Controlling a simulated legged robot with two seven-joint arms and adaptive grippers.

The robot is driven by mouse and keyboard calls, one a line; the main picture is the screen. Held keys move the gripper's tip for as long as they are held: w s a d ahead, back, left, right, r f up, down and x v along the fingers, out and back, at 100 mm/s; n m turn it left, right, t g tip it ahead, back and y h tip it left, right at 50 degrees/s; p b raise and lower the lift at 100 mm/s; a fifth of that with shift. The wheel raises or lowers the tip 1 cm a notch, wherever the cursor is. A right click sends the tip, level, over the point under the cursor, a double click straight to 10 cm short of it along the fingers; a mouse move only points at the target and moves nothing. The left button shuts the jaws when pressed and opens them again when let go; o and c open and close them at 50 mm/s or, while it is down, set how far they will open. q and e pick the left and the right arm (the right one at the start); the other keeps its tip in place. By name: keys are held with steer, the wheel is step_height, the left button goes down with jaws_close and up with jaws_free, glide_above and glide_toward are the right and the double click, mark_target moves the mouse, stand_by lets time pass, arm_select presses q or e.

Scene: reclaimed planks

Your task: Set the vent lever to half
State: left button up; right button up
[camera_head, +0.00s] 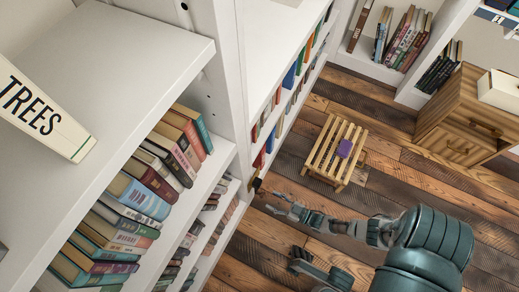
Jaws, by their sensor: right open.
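A small dark piece with a yellowish part (256,184) sits at the edge of the white bookcase, low down; it may be the vent lever, but it is too small to make out its setting. My right gripper (273,201) is open, just right of and below that piece in the picture. I see no contact between them, though the gap is hard to judge. The gripper looks empty. My right arm reaches in from the lower right. My left gripper is not in view.
A white bookcase (222,80) full of books fills the left. A slatted wooden stool (325,151) with a purple item (344,148) stands on the plank floor (395,170). A wooden cabinet (455,115) is at the upper right. Open floor lies between stool and cabinet.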

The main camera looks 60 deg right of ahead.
mark_target(262, 195)
steer(key=shift+w+a+b, duration=0.15)
steer(key=shift+w+b, duration=0.1)
steer(key=shift+w, duration=1.25)
steer(key=shift+w+a+b, duration=0.1)
steer(key=shift+w+b, duration=0.1)
steer(key=shift+w, duration=1.25)
jaws_close()
